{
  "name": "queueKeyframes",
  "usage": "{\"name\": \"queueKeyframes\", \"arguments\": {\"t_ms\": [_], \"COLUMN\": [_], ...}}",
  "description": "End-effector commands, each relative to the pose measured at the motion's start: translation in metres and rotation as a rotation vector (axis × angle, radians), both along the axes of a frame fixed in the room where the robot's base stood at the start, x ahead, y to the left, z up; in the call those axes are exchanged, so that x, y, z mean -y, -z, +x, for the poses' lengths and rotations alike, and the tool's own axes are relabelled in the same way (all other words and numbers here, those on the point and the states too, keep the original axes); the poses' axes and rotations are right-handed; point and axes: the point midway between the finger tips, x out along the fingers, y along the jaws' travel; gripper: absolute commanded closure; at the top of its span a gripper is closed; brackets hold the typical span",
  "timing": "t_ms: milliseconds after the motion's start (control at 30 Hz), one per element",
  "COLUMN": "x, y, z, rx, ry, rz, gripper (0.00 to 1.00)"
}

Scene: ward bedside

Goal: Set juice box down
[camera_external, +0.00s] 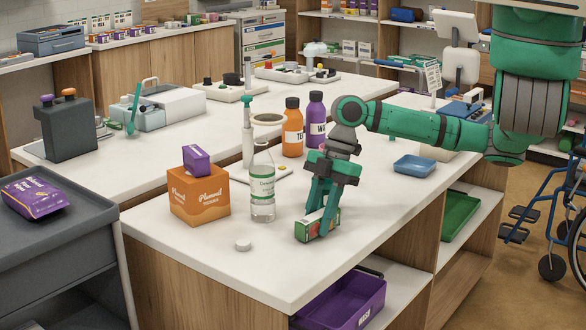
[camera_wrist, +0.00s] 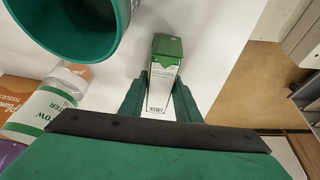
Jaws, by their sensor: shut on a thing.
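The juice box (camera_external: 316,226), small, white and green with a dark green end, is low over the white counter (camera_external: 262,276) near its front right edge. It lies lengthwise rather than standing. In the wrist view the juice box (camera_wrist: 164,72) sits between the two green fingers, its printed label and barcode facing the camera. My gripper (camera_external: 321,208) points down and is shut on the box; the fingers also show in the wrist view (camera_wrist: 162,90). The box looks level with the counter top, but I cannot tell for certain whether it touches.
A clear bottle (camera_external: 262,190) and an orange tissue box (camera_external: 199,194) with a purple pack (camera_external: 196,160) stand left. Orange (camera_external: 293,128) and purple bottles (camera_external: 315,120) stand behind. The front counter is clear.

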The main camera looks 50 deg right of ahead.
Motion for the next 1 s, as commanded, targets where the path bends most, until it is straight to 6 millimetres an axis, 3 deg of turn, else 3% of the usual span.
{"name": "queueKeyframes", "arguments": {"t_ms": [167,433,700,1000], "x": [-0.001,-0.006,-0.011,-0.014], "y": [-0.031,-0.092,-0.117,-0.129], "z": [0.001,-0.051,-0.109,-0.137], "rx": [0.003,0.005,0.002,0.001], "ry": [-0.002,-0.003,-0.001,-0.001], "rz": [0.001,0.0,0.002,0.001], "gripper": [1.0,1.0,1.0,1.0]}}
